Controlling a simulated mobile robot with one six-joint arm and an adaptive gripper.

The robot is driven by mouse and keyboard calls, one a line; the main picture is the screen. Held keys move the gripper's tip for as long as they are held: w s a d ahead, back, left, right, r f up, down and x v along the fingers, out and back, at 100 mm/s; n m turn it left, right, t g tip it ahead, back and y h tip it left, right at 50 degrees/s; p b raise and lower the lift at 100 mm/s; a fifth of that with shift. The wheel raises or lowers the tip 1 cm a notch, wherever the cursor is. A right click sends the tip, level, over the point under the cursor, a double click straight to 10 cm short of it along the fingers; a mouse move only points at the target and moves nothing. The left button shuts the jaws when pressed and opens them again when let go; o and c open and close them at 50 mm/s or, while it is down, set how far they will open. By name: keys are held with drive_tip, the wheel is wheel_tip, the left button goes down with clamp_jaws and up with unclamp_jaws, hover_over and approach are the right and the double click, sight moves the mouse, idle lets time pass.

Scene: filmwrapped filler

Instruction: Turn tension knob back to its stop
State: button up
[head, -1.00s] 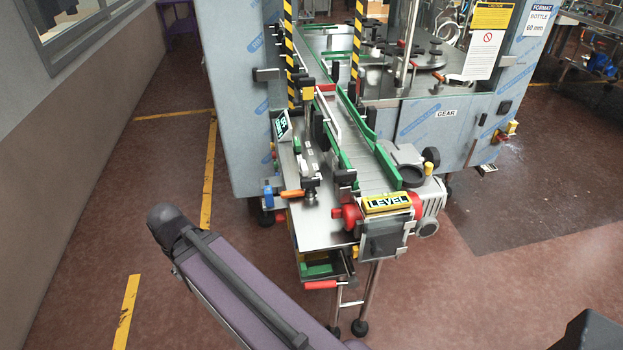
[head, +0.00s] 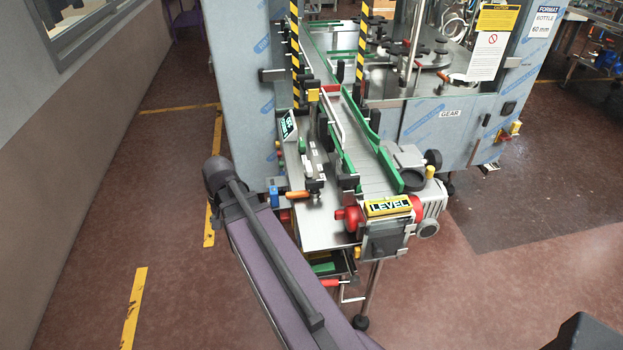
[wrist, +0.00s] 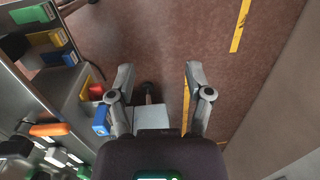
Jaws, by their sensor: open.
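My gripper (wrist: 158,72) is open and empty in the wrist view, its two fingers spread wide over the floor. A grey block (wrist: 152,117) with a dark post shows between the fingers. No part is labelled as the tension knob, and I cannot tell which one it is. In the head view, a black round knob (head: 433,158) sits at the right of the conveyor end. An orange handle (head: 297,195) lies at its left side and also shows in the wrist view (wrist: 48,129). My gripper is not visible in the head view.
The conveyor (head: 365,170) ends at a yellow LEVEL plate (head: 389,205). A grey cabinet (head: 236,90) stands behind. The floor at left is open.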

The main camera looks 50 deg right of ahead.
drive_tip(key=s+d+r+m+t+y+p, duration=0.1)
drive_tip(key=d+r+m+p, duration=0.3)
drive_tip(key=d, duration=0.5)
drive_tip(key=d+r+m+p, duration=0.1)
drive_tip(key=d+r+m, duration=0.1)
drive_tip(key=d+m, duration=0.5)
drive_tip(key=m+t+y+p, duration=0.1)
drive_tip(key=m+t+p, duration=0.1)
drive_tip(key=m+p, duration=0.4)
approach(312, 181)
drive_tip(key=r, duration=0.1)
drive_tip(key=d+r+b, duration=0.1)
drive_tip(key=r, duration=0.1)
drive_tip(key=shift+s+d+m, duration=0.1)
drive_tip(key=shift+s+m, duration=0.1)
drive_tip(key=shift+m, duration=0.2)
drive_tip(key=shift+f, duration=0.15)
drive_tip(key=b+x, duration=1.3)
drive_tip(key=shift+s+a+f, duration=0.15)
drive_tip(key=shift+a+f, duration=0.1)
clamp_jaws()
